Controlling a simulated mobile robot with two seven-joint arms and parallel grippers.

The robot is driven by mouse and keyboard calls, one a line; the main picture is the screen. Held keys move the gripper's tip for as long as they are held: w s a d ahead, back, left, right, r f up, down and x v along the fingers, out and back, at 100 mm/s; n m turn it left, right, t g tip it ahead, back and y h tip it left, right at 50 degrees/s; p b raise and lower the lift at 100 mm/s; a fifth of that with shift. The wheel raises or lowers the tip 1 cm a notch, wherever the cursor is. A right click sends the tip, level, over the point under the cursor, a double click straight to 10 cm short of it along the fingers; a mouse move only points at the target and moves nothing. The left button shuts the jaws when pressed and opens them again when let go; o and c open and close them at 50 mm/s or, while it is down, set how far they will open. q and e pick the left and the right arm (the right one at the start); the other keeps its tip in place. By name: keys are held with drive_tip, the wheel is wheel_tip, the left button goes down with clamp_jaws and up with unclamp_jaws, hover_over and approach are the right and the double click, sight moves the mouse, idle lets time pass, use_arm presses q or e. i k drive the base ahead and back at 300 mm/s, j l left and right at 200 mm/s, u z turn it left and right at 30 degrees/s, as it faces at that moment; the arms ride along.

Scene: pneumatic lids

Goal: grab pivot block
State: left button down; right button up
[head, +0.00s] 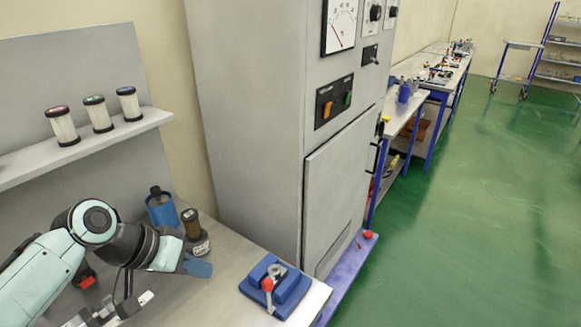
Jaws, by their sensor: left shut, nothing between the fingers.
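A blue block (292,296) with a grey metal centre and a red-knobbed lever lies on the right part of the grey workbench. It may be the pivot block, but I see no label that confirms it. My left gripper (198,267) reaches in from the left over the bench, its blue-grey fingers shut and empty. It is left of the blue block and clearly apart from it. My right gripper is not in view.
A blue canister (161,209) stands at the bench's back. Three filter cartridges (99,115) stand on the shelf (150,123) above. A metal fixture (108,314) sits at front left, partly cut off. A tall grey cabinet (245,110) borders the bench. The bench around the blue block is clear.

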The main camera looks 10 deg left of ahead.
sight(280, 274)
drive_tip(key=k+l, duration=0.75)
drive_tip(key=l, duration=0.2)
